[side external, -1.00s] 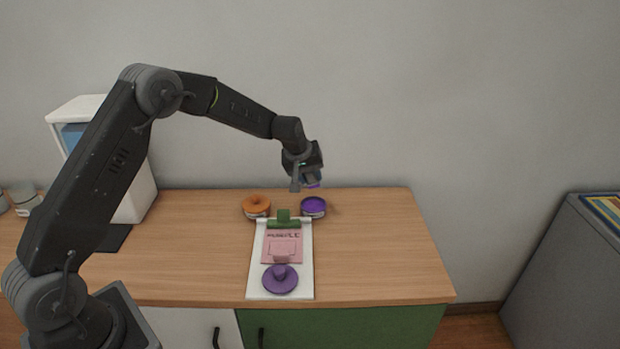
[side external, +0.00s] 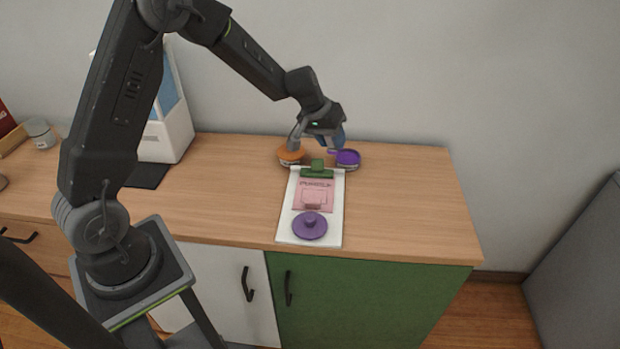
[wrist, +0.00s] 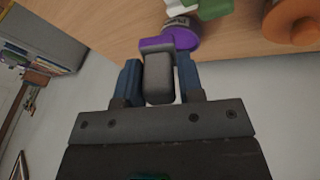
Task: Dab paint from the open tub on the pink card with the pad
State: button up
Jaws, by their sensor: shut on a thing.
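My gripper (side external: 322,138) is shut on the pad (wrist: 158,78), a grey block with a purple face at its far end, gripped between the blue fingers in the wrist view. The open purple tub (side external: 347,159) stands at the back right of a white board; the pad's purple end is close to its left side in the side view. Whether they touch I cannot tell. The tub also shows just past the pad in the wrist view (wrist: 185,36). The pink card (side external: 314,185) lies on the board, with dark lettering that seems to read PURPLE.
An orange tub (side external: 291,157) stands left of the purple one. A green clip (side external: 317,173) tops the white board (side external: 295,236), and a purple knobbed lid (side external: 309,227) lies at its front. The wooden top is clear to the right.

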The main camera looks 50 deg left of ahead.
jog(key=s+d+m+g+h, duration=0.15)
jog(key=s+m, duration=0.25)
jog(key=s, duration=0.5)
jog(key=shift+t, duration=0.25)
jog(key=shift+s+a+f, duration=0.35)
jog(key=shift+a+f, duration=0.05)
jog(key=shift+f, duration=0.8)
jog(key=shift+s+a+f, duration=0.35)
jog(key=shift+a+f, duration=0.05)
jog(key=shift+f, duration=0.8)
jog(key=shift+s+a+f, duration=0.35)
jog(key=shift+a+f, duration=0.05)
jog(key=shift+f, duration=0.8)
jog(key=shift+x, duration=0.75)
jog(key=shift+w+d+r, duration=0.15)
jog(key=shift+w+d, duration=0.15)
jog(key=shift+w, duration=0.1)
jog(key=shift+w+d, duration=2.4)
jog(key=shift+s+a, duration=3)
jog(key=shift+a, duration=0.05)
jog(key=shift+w+d, duration=3)
jog(key=shift+w, duration=0.05)
jog(key=shift+s+a, duration=3)
jog(key=shift+a, duration=0.05)
notch_tip(320, 180, up, 8)
jog(key=shift+d, duration=0.15)
